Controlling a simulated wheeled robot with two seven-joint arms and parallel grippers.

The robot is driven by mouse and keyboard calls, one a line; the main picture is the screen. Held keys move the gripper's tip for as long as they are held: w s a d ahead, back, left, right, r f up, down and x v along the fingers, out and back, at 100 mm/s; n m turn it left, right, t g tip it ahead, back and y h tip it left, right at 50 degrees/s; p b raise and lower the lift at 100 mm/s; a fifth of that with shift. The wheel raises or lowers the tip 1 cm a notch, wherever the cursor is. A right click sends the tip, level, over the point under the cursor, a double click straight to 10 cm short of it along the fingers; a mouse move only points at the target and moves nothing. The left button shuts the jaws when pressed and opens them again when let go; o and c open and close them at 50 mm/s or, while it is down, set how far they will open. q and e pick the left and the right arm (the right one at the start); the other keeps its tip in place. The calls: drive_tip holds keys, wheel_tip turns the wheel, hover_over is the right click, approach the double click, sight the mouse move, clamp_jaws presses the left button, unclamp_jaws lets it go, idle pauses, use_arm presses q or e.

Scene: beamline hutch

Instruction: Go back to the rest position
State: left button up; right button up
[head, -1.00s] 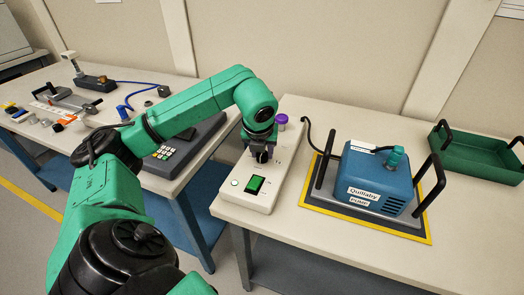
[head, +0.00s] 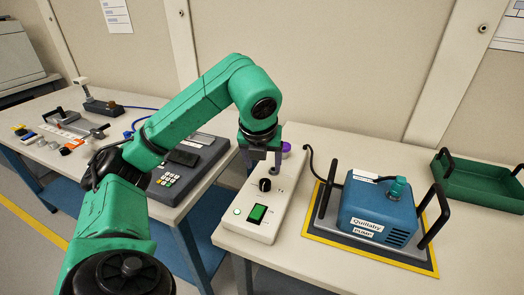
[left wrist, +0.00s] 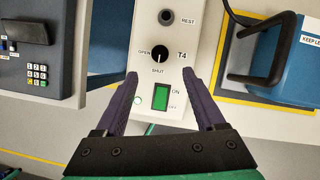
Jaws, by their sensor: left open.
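My left gripper (head: 263,160) is open and empty above the white control box (head: 240,215). It hangs over the black knob (head: 265,185), apart from it. In the left wrist view the purple fingers (left wrist: 160,78) are spread, and the knob (left wrist: 159,53) shows beyond and between their tips. The knob sits by the labels OPEN, SHUT and T4. A green lit switch (left wrist: 161,97) marked ON and OFF lies nearer. A dark round fitting (left wrist: 166,17) is beside the word REST. My right gripper is not in view.
A blue pump (head: 375,210) with black handles stands on a yellow-edged mat (head: 318,235) to the right. A green tray (head: 480,182) is farther right. A grey keypad device (head: 190,160) is on the left table.

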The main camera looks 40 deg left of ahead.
use_arm(q)
drive_tip(key=p+v, duration=0.1)
drive_tip(key=v, duration=0.3)
drive_tip(key=shift+r+p, duration=0.15)
drive_tip(key=shift+p, duration=0.15)
